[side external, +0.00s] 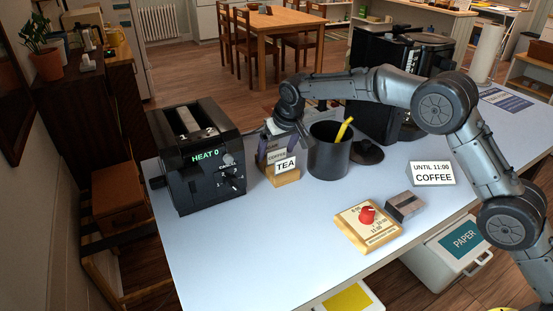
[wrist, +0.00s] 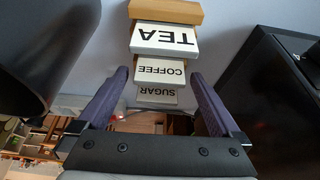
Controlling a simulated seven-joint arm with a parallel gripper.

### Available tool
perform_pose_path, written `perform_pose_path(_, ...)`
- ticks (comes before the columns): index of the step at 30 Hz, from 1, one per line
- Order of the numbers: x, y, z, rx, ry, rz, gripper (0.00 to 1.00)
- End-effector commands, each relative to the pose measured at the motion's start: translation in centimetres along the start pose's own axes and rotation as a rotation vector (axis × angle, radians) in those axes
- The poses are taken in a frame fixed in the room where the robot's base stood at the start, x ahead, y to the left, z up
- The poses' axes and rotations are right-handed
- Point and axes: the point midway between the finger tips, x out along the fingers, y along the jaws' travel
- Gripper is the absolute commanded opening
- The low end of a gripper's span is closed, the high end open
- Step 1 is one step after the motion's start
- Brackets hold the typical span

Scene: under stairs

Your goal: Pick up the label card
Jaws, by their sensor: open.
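A small wooden stand (side external: 284,180) holds white label cards in a row, one behind another. The front TEA card (side external: 285,165) reads clearly. The COFFEE card (side external: 277,156) shows partly behind it. In the wrist view the TEA card (wrist: 165,40), COFFEE card (wrist: 160,71) and SUGAR card (wrist: 157,95) appear upside down. The wooden stand (wrist: 166,11) also shows there. My gripper (side external: 284,140) is at the cards' tops, open. In the wrist view its two fingers (wrist: 158,75) lie either side of the COFFEE and SUGAR cards. Contact cannot be told.
A black machine reading HEAT 0 (side external: 200,158) stands left of the stand. A dark canister (side external: 328,155) with a yellow handle stands close right, its lid (side external: 367,152) beside it. A board with a red knob (side external: 367,226), grey block (side external: 405,207) and COFFEE sign (side external: 433,174) lie right. The front-left table is clear.

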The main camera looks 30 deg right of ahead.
Motion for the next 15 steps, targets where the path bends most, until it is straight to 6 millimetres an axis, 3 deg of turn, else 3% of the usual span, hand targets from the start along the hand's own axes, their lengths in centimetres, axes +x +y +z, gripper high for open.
perform_pose_path(8, 0.25, 0.02, -0.02, 0.0, 0.001, 0.0, 0.98)
perform_pose_path(15, 0.24, 0.02, 0.0, 0.0, 0.0, 0.0, 0.55)
